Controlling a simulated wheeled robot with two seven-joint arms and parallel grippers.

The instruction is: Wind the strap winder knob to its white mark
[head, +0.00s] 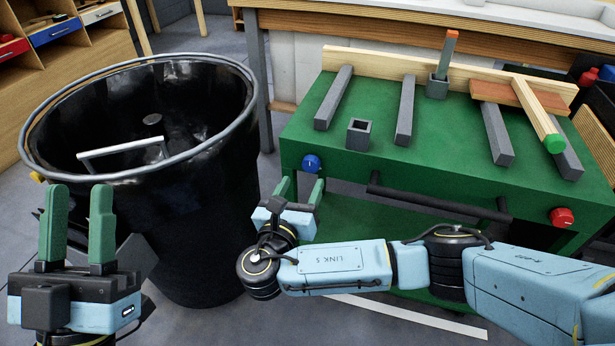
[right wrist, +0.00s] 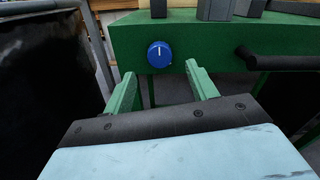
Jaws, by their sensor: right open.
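A blue round knob (head: 311,163) sits on the left end of the green bench's front face. It also shows in the right wrist view (right wrist: 159,54), with a white line pointing roughly up. A red knob (head: 562,217) is at the right end of the same face. I cannot tell which is named the strap winder knob, and no separate white mark shows. My right gripper (head: 300,184) is open and empty, just in front of and below the blue knob, apart from it. My left gripper (head: 78,190) is open and empty, fingers up, before the black bin.
A large black bin (head: 215,200) with a grey rim stands left of the green bench (head: 350,175). A dark bar handle (head: 435,203) runs along the bench front. Grey bars (head: 405,110) and wooden pieces lie on top. Drawers stand at the far left.

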